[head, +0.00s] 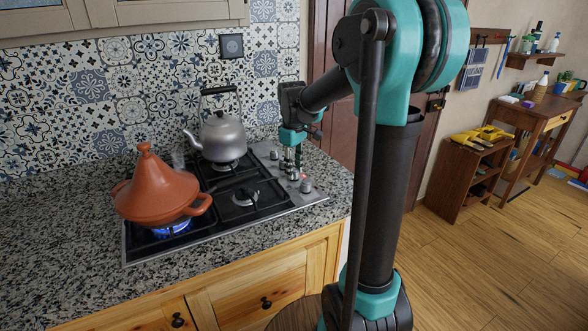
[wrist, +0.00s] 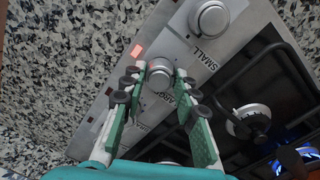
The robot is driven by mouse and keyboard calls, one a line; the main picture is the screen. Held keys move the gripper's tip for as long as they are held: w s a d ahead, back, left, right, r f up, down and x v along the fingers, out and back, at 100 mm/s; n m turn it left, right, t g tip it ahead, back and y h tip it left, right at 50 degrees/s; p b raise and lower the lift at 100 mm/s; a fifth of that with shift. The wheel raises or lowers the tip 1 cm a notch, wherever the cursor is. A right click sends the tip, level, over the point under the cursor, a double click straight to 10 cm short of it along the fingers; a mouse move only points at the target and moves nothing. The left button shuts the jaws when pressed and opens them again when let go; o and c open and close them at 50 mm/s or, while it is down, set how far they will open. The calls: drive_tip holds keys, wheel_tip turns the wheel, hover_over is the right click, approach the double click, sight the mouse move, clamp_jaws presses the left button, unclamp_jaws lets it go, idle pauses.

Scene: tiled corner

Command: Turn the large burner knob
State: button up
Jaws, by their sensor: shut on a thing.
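The large burner knob (wrist: 160,73) is a round silver knob on the steel control strip of the hob. In the wrist view it sits between the two green fingers of my gripper (wrist: 158,78), beside a partly covered label that reads like "LARGE". My gripper is shut on this knob. In the head view my gripper (head: 293,162) points down at the right side of the hob (head: 270,208), and its fingers partly hide the knobs there. A second silver knob (wrist: 210,18), marked "SMALL", is free of the fingers.
An orange tagine (head: 155,190) stands over a lit blue flame (head: 172,228) at the front left. A grey kettle (head: 222,137) stands on a back burner. The front right burner (head: 246,196) is bare. Speckled counter (head: 75,250) surrounds the hob.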

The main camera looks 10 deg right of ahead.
drive_tip(key=shift+n, duration=1)
drive_tip(key=o, duration=1.1)
drive_tip(key=shift+o, duration=0.2)
wheel_tip(320, 180, up, 12)
drive_tip(key=shift+s, duration=0.2)
drive_tip(key=shift+a, duration=0.1)
